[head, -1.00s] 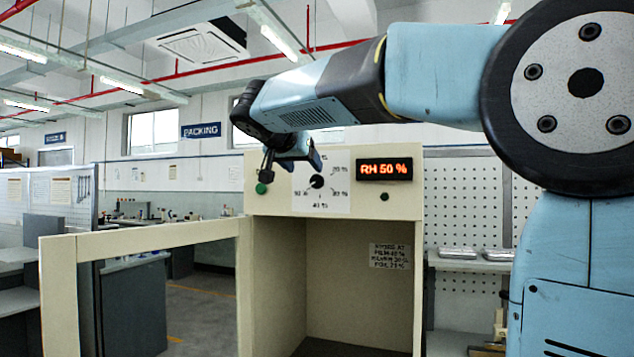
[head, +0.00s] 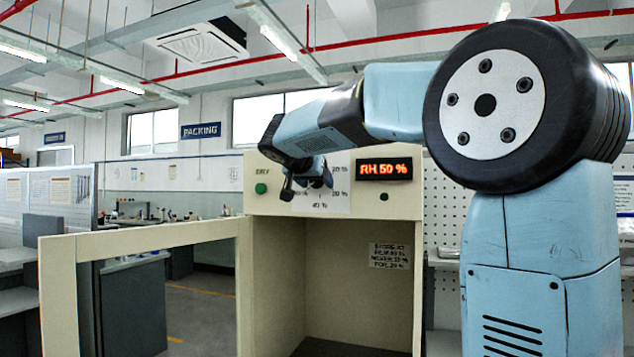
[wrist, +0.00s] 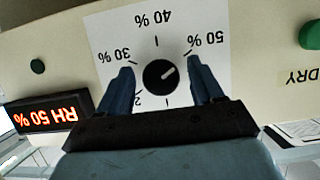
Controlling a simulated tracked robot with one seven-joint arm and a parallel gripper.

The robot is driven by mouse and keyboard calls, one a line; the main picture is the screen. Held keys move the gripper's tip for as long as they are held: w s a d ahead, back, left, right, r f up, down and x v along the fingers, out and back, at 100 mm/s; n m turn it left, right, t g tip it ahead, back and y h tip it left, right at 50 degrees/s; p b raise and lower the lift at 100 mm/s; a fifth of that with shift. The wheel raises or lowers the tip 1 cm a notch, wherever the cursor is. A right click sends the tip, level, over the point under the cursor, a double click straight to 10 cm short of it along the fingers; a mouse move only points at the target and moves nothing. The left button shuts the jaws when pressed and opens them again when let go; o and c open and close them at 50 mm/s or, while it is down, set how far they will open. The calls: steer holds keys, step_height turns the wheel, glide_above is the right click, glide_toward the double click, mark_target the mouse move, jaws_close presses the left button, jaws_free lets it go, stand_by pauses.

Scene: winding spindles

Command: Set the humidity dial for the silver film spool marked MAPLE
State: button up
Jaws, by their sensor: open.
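The black humidity dial (wrist: 160,76) shows in the wrist view on a white scale plate (wrist: 125,30). Its white mark points to the upper right there, toward 50 %. My gripper (wrist: 159,65) is open, with one dark finger on each side of the dial and a gap to it on both sides. In the head view my gripper (head: 308,182) is in front of the scale plate and hides the dial. The red display (head: 384,169) reads RH 50 %. No silver film spool shows in either view.
The cream cabinet (head: 270,290) has an open compartment under the panel, and its framed door (head: 140,240) stands open to the left. A "store at" label (head: 389,256) inside is too blurred to read surely. A green button (head: 261,188) sits left of the dial, beside DRY.

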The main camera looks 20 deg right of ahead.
steer(key=c, duration=1)
